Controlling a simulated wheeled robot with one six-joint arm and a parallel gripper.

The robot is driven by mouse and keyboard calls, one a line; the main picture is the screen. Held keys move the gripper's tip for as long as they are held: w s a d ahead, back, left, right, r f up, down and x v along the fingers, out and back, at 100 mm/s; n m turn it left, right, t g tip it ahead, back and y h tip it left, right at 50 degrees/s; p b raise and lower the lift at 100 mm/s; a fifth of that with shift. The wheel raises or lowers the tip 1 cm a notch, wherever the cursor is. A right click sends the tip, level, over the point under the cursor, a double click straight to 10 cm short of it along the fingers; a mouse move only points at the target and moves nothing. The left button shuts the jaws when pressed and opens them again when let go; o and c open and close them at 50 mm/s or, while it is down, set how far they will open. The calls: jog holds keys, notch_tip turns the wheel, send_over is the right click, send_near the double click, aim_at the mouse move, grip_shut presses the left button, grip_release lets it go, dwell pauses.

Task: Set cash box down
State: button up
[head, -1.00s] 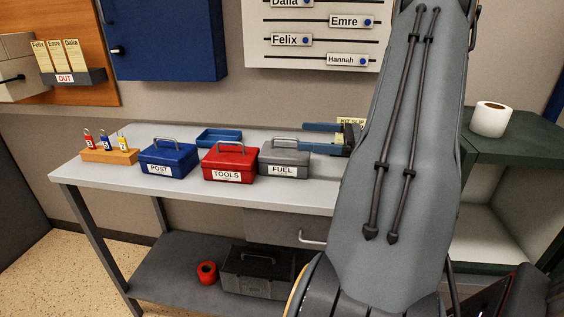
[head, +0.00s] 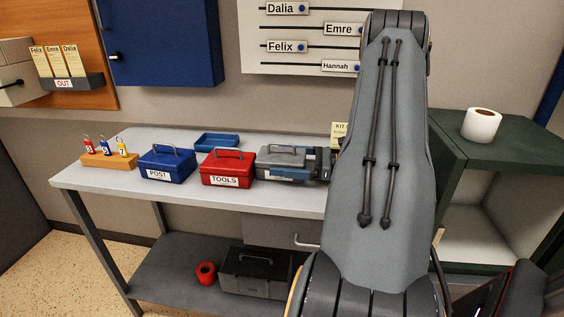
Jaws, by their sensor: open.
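Three cash boxes with top handles stand in a row on the grey bench (head: 115,180). They are a blue POST box (head: 168,165), a red TOOLS box (head: 227,168) and a grey box (head: 268,160) at the right end. My gripper (head: 287,164) is at the right part of the grey box, with a blue finger across its front that hides most of the label. The jaws are open. Whether they touch the box or its handle cannot be told. The grey box appears to sit on the bench. My arm covers the bench's right end.
A blue tray (head: 216,141) lies behind the boxes. A wooden block with numbered tags (head: 108,160) stands at the left end. A dark box (head: 254,272) and a red roll (head: 206,273) are on the lower shelf. A green cabinet (head: 500,150) with a paper roll stands right.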

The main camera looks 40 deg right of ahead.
jog(key=shift+w+a, duration=0.35)
jog(key=shift+w, duration=0.05)
jog(key=c, duration=1.9)
jog(key=shift+o, duration=0.2)
jog(key=shift+r, duration=0.1)
